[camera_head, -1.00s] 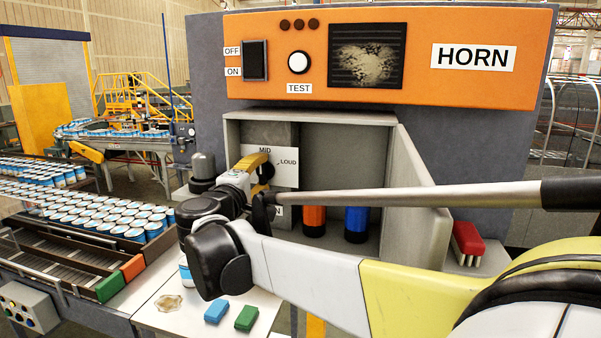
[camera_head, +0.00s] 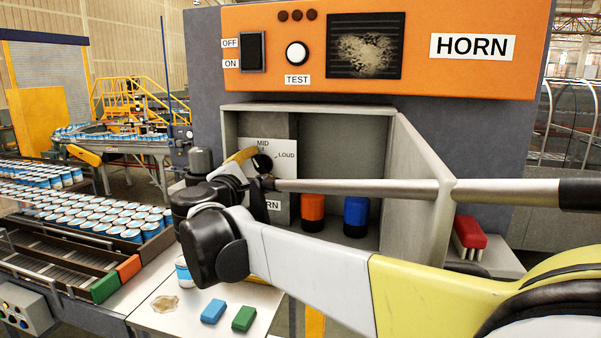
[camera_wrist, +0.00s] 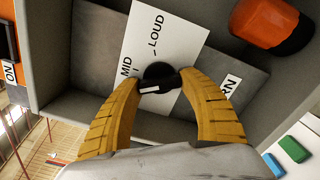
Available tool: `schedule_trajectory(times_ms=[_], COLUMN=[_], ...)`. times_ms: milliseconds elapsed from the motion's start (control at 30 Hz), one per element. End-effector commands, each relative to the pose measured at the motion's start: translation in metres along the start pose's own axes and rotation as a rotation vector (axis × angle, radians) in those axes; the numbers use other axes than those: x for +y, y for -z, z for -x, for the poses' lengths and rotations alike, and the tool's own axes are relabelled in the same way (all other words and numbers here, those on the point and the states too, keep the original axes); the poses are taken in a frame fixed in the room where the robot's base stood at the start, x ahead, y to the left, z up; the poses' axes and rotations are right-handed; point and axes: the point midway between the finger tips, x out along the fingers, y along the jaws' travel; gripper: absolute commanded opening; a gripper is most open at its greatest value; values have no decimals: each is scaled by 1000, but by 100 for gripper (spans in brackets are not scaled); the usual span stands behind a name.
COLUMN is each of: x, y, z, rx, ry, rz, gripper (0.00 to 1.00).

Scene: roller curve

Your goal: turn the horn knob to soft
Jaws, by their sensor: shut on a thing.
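The horn knob (camera_wrist: 158,76) is round and black with a white mark on its near side. It sits on a white plate (camera_wrist: 150,40) marked MID and LOUD, inside the grey open box. The knob also shows in the head view (camera_head: 262,163), just below the word MID. My gripper (camera_wrist: 163,82) has its two yellow fingers closed on the knob from either side. In the head view my gripper (camera_head: 242,160) is partly hidden by my wrist. No word SOFT is readable; part of the plate is covered.
The box's open door (camera_head: 415,190) stands to the right. A grey rod (camera_head: 350,187) crosses in front. An orange cylinder (camera_head: 312,207) and a blue one (camera_head: 356,213) stand inside the box. Blue (camera_head: 213,311) and green (camera_head: 243,318) blocks lie on the white table below.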

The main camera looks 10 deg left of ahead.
Motion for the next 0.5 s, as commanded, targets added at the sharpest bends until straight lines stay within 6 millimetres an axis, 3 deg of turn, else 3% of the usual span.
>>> schedule_trajectory(times_ms=[500], x=[1], y=[-2], z=[-1], rx=[-3], ry=[-4], rz=[409], gripper=[19])
